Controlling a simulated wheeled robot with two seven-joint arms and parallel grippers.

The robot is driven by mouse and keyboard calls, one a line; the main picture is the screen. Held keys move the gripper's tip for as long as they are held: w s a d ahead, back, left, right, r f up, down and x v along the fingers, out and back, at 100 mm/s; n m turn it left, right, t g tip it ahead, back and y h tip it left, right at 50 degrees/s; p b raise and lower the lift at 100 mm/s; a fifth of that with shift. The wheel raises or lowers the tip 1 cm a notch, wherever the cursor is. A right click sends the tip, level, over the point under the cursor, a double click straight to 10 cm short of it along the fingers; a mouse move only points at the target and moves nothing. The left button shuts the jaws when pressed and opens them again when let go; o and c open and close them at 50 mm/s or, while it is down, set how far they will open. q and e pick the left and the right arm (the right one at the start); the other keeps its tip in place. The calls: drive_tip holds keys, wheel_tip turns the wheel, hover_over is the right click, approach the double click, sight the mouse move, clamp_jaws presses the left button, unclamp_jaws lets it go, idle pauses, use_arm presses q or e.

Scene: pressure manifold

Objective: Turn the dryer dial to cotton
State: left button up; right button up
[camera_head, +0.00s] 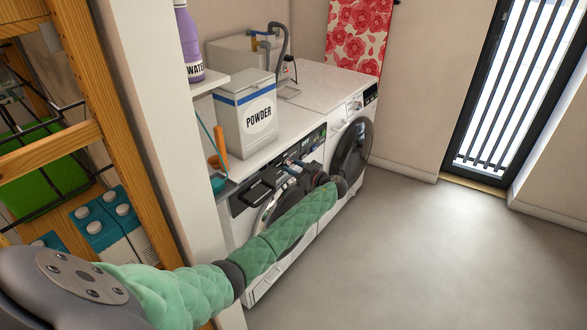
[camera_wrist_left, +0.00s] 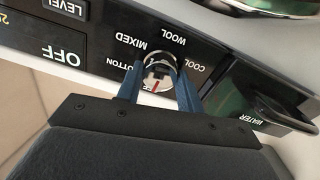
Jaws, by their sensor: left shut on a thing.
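The dryer dial (camera_wrist_left: 158,72) is a small round silver knob with a red mark, set in a black panel. My left gripper (camera_wrist_left: 156,88) is shut on the dial, with one blue finger on each side. The red mark points to the bottom of the wrist picture, toward my gripper body. Around the dial I read WOOL above, MIXED at upper left, COOL at right, and a partly hidden label ending in TTON at lower left. In the head view my left gripper (camera_head: 292,167) reaches the panel of the near white machine (camera_head: 309,232), and the dial is hidden there.
A POWDER box (camera_head: 247,117) stands on top. The floor at right is clear.

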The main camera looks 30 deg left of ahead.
use_arm(q)
drive_tip(key=m+b, duration=0.2)
drive_tip(key=m, duration=0.2)
drive_tip(key=shift+w+m, duration=0.1)
drive_tip(key=shift+m, duration=0.6)
drive_tip(key=m, duration=0.2)
drive_tip(key=shift+m+b, duration=0.3)
drive_tip(key=shift+b, duration=0.05)
drive_tip(key=shift+m, duration=1.5)
use_arm(e)
drive_tip(key=w+a+f+t+y, duration=0.1)
drive_tip(key=a+f, duration=0.3)
drive_tip(key=shift+w+f, duration=0.15)
drive_tip(key=shift+w, duration=0.05)
use_arm(q)
drive_tip(key=shift+w+r, duration=0.1)
use_arm(e)
drive_tip(key=shift+w, duration=0.3)
use_arm(q)
drive_tip(key=o, duration=1)
